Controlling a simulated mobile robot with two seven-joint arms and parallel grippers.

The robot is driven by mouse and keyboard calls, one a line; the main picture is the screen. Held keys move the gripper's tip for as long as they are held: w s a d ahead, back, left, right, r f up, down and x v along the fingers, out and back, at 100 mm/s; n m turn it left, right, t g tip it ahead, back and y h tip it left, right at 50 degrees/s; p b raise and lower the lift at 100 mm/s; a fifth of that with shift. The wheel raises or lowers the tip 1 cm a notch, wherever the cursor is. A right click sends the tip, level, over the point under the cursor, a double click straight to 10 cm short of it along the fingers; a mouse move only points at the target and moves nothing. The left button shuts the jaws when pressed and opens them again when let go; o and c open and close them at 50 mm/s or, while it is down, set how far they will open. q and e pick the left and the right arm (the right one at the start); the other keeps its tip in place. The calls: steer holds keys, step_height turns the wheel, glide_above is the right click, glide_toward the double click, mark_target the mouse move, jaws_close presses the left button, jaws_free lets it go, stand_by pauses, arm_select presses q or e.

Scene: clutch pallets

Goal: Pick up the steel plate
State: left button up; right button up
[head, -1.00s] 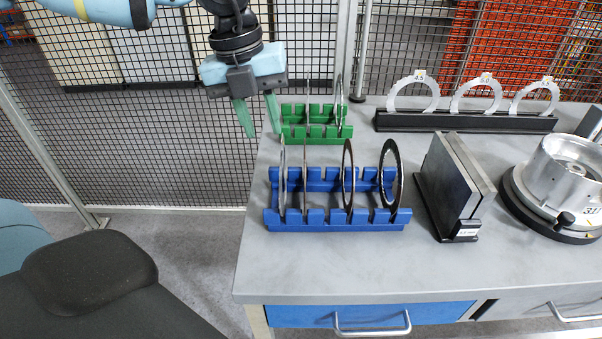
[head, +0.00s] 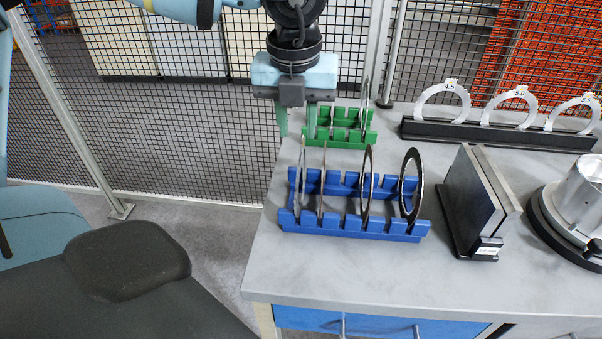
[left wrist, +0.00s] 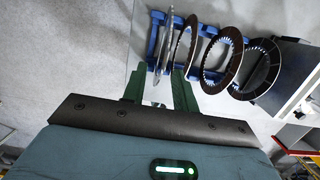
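Several thin ring plates stand upright in a blue slotted rack (head: 350,225) on the table. The leftmost, a silver steel plate (head: 302,185), is seen nearly edge-on; the two on the right look darker. My left gripper (head: 297,122) points down, open, behind the blue rack and beside the green rack. In the left wrist view its green fingers (left wrist: 159,90) are apart. The silver plate (left wrist: 165,45) lies ahead of them, its near end close to the gap; I cannot tell whether it is between the fingers. My right gripper is not in view.
A green rack (head: 340,138) with thin plates stands behind the blue one. A black stand (head: 490,133) with numbered rings, dark upright blocks (head: 475,200) and a round metal fixture (head: 585,200) stand to the right. Mesh fencing is behind. The table front is clear.

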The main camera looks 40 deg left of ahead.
mark_target(303, 138)
arm_select(q)
steer(key=f, duration=0.1)
steer(key=w+f, duration=0.1)
steer(key=f, duration=0.1)
steer(key=shift+w+f+p, duration=0.25)
steer(key=shift+f+p, duration=0.05)
steer(key=shift+p, duration=0.1)
steer(key=shift+f, duration=0.5)
steer(key=shift+c, duration=0.4)
jaws_close()
stand_by(0.3)
